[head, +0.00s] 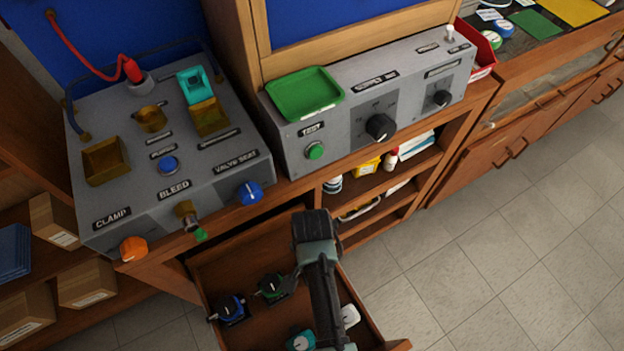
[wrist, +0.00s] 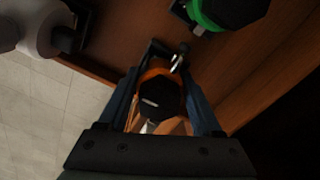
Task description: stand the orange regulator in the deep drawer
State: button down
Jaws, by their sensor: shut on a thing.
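In the wrist view my gripper (wrist: 166,58) is shut on the orange regulator (wrist: 157,72), which has a black cap facing the camera. It is over the brown wood of the drawer, beside a drawer wall; I cannot tell if it touches the floor. In the head view the deep drawer (head: 238,262) stands open below the bench. My arm covers part of it, and the gripper's fingers and the orange regulator are hidden there.
The test bench (head: 225,185) rises behind; tiled floor is clear at right.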

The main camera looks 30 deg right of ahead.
jog(key=shift+f, duration=0.1)
jog(key=shift+c, duration=0.3)
grip_release()
notch_tip(320, 180, up, 12)
jog(key=shift+r+p, duration=0.15)
jog(key=shift+p, duration=0.95)
